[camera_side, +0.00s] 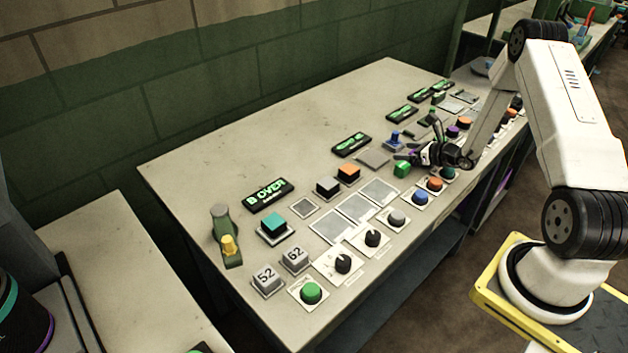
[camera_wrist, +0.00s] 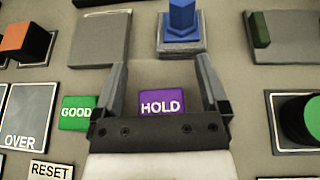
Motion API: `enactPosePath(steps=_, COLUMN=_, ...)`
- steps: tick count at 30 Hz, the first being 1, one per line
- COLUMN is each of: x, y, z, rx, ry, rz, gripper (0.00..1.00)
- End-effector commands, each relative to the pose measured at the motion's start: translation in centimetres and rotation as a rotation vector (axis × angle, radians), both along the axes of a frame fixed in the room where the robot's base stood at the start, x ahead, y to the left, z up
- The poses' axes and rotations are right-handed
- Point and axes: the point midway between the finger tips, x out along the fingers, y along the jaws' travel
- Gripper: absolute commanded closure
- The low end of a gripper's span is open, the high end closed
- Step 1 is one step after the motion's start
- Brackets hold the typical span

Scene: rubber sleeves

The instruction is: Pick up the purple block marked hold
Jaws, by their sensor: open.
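The purple block marked HOLD (camera_wrist: 163,102) lies on the table in the wrist view, its lettering facing up. My gripper (camera_wrist: 165,88) is open, one finger to the left of the block and one to the right, with visible gaps. The gripper's front plate covers the block's near edge. I cannot tell the height of the fingertips over the table. In the side view my gripper (camera_side: 405,155) hangs low over the far half of the table and the purple block cannot be made out.
A green block marked GOOD (camera_wrist: 76,112) lies just left of the left finger, close to it. A blue peg on a grey base (camera_wrist: 182,22) stands beyond the block. A green button (camera_wrist: 302,118) is at right. Bare table (camera_side: 230,150) lies along the wall.

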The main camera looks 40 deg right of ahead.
Motion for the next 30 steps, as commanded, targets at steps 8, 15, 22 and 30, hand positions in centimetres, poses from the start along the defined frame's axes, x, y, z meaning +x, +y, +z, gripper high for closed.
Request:
enactPosePath(steps=8, x=0.0, y=0.0, z=0.0, rx=0.0, ry=0.0, rz=0.0, gripper=0.44)
enactPosePath(steps=15, x=0.0, y=0.0, z=0.0, rx=0.0, ry=0.0, rz=0.0, gripper=1.0)
enactPosePath(steps=22, x=0.0, y=0.0, z=0.1, rx=0.0, ry=0.0, rz=0.0, gripper=1.0)
enactPosePath(steps=30, x=0.0, y=0.0, z=1.1, rx=-0.001, ry=-0.001, rz=-0.001, gripper=1.0)
